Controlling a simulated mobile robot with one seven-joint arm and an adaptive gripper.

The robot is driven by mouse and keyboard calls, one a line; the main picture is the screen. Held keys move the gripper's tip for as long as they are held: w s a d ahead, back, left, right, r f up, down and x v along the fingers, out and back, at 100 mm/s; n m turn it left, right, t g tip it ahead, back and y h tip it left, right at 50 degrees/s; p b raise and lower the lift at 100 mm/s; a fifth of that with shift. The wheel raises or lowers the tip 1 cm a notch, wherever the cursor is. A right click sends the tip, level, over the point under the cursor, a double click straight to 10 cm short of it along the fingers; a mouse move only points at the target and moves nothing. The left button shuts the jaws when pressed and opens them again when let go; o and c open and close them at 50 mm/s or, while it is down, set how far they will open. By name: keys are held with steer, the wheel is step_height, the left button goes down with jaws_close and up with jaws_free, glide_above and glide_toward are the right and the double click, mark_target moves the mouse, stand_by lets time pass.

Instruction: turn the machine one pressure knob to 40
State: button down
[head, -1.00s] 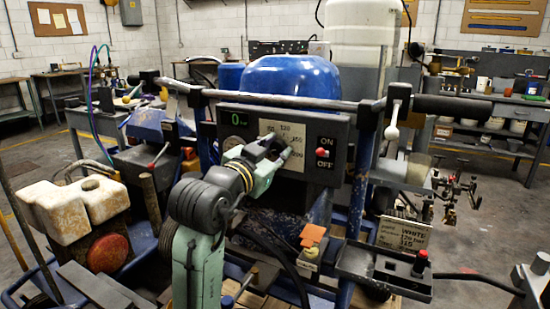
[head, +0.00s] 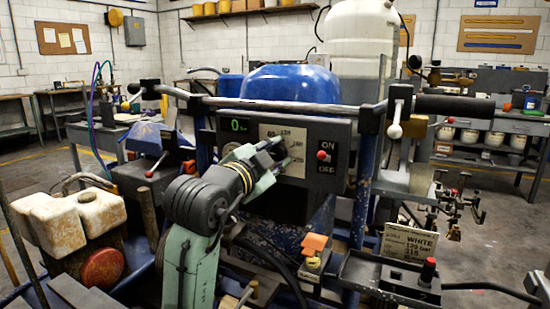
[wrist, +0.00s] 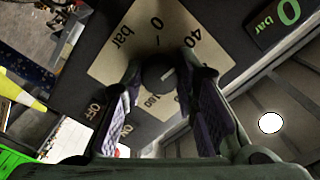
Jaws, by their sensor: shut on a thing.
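The pressure knob (wrist: 158,78) is a small dark round knob on a pale dial plate (wrist: 112,58). The dial's 0 and 40 are readable in the wrist view. A pale mark on the knob points to the upper right, roughly towards 40; its exact setting is unclear. My gripper (wrist: 163,70) has a finger on each side of the knob and is shut on it. In the head view my gripper (head: 280,157) is at the dial plate (head: 294,135) and hides the knob. The green display (head: 235,126) reads 0, with bar beside it in the wrist view.
The red ON/OFF switch (head: 322,156) is right of the dial. A handlebar (head: 285,106) runs above the panel, with a white-knobbed lever (head: 395,131) at right. A blue tank (head: 290,84) stands behind. An orange part (head: 315,243) sits below.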

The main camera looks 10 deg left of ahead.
stand_by(0.3)
steer(key=c, duration=1.2)
jaws_free()
steer(key=shift+c, duration=0.2)
steer(key=v, duration=1.2)
